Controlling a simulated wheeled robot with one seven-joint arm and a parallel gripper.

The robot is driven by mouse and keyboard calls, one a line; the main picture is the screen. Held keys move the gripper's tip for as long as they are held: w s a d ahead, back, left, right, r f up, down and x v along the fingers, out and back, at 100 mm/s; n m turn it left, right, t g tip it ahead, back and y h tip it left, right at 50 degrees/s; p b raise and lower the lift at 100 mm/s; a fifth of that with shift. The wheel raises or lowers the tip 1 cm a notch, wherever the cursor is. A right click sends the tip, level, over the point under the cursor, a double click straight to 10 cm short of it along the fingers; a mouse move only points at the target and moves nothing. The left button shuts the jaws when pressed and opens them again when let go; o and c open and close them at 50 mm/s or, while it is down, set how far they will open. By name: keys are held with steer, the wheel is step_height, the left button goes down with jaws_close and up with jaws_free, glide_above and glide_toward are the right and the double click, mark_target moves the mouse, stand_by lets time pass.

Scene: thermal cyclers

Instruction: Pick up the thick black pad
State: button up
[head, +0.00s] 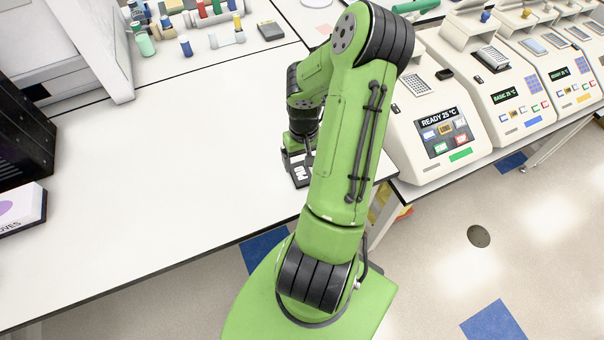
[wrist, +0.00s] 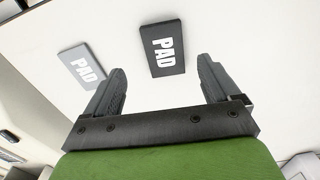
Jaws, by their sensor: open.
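The black pad (wrist: 163,48) lies on the white bench top in the wrist view, with "PAD" in white letters across it. It lies beyond my gripper (wrist: 160,66), roughly in line with the gap between the fingers. My gripper is open and empty, and its two grey fingers stand wide apart on either side of the pad's line. A lighter grey pad (wrist: 82,66), also lettered "PAD", lies to the left of the black one, beyond the left finger. In the head view my arm hides much of this spot; a dark shape with white marks shows below my wrist.
Thermal cyclers stand in a row at the right, the nearest one (head: 435,125) reading "READY 25 °C". Bottles and tubes (head: 185,45) stand at the back of the bench. A glove box (head: 20,208) sits at the left. The bench top (head: 170,190) between is clear.

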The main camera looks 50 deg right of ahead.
mark_target(301, 173)
steer(key=f, duration=0.3)
steer(key=w+f, duration=0.1)
steer(key=f, duration=0.1)
steer(key=shift+a+f, duration=0.1)
steer(key=shift+a, duration=0.15)
steer(key=shift+s+d+f, duration=0.15)
steer(key=shift+f, duration=0.25)
steer(key=c, duration=1.2)
steer(key=shift+o, duration=0.2)
steer(key=shift+r, duration=0.1)
